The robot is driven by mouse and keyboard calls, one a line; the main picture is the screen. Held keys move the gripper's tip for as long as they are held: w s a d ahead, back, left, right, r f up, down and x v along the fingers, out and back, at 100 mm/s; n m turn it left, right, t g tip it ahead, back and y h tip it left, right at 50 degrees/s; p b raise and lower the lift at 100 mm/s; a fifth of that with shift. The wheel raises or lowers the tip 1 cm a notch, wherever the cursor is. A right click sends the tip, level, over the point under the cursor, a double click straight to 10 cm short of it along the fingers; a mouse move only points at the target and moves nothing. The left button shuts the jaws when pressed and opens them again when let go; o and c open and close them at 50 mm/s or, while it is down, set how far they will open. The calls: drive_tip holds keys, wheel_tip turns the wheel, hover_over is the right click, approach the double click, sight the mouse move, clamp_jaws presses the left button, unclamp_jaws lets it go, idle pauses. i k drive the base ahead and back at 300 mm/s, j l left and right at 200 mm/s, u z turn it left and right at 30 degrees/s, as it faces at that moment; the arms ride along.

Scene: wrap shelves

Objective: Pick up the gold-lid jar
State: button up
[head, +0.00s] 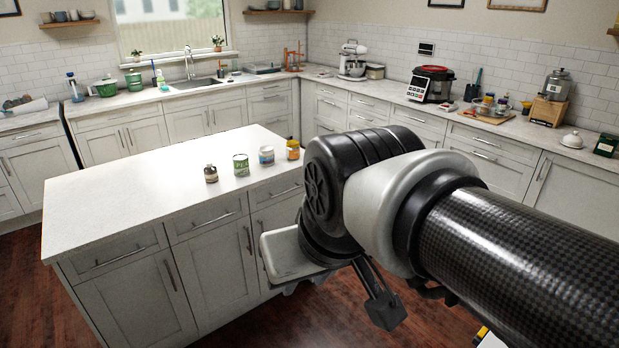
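Several small containers stand in a row on the white island counter (130,185). From left they are a small brown jug (210,174), a green can (241,165), a pale jar with a blue label (266,156) and a yellow-orange jar (293,150). Lid colours are too small to read surely; I cannot tell which jar has the gold lid. My gripper (384,308) is in front of the island, to the right of and apart from the containers. One dark finger shows, pointing down; the other is hidden. I see nothing held.
The left of the island top is bare. Back counters hold a red-and-black cooker (431,84), a stand mixer (352,60), a cutting board (484,114) with small items and green pots. Wood floor lies around the island. My arm covers the lower right.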

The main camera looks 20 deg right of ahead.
sight(292, 147)
drive_tip(key=i+j+z, duration=0.1)
drive_tip(key=z, duration=0.4)
drive_tip(key=i+j+z, duration=0.15)
drive_tip(key=z, duration=0.3)
drive_tip(key=i+j+z, duration=0.15)
drive_tip(key=z, duration=0.35)
drive_tip(key=j+z, duration=0.25)
drive_tip(key=z, duration=0.2)
drive_tip(key=i+j+z, duration=0.1)
drive_tip(key=j+z, duration=0.15)
drive_tip(key=z, duration=0.25)
drive_tip(key=j+z, duration=0.25)
drive_tip(key=z, duration=0.2)
drive_tip(key=j+u, duration=0.1)
drive_tip(key=u, duration=1.8)
drive_tip(key=i+l+u, duration=0.2)
drive_tip(key=i, duration=0.2)
drive_tip(key=i+l, duration=0.5)
drive_tip(key=i, duration=0.15)
drive_tip(key=i+l+u, duration=0.15)
drive_tip(key=i+l, duration=0.3)
drive_tip(key=i, duration=0.2)
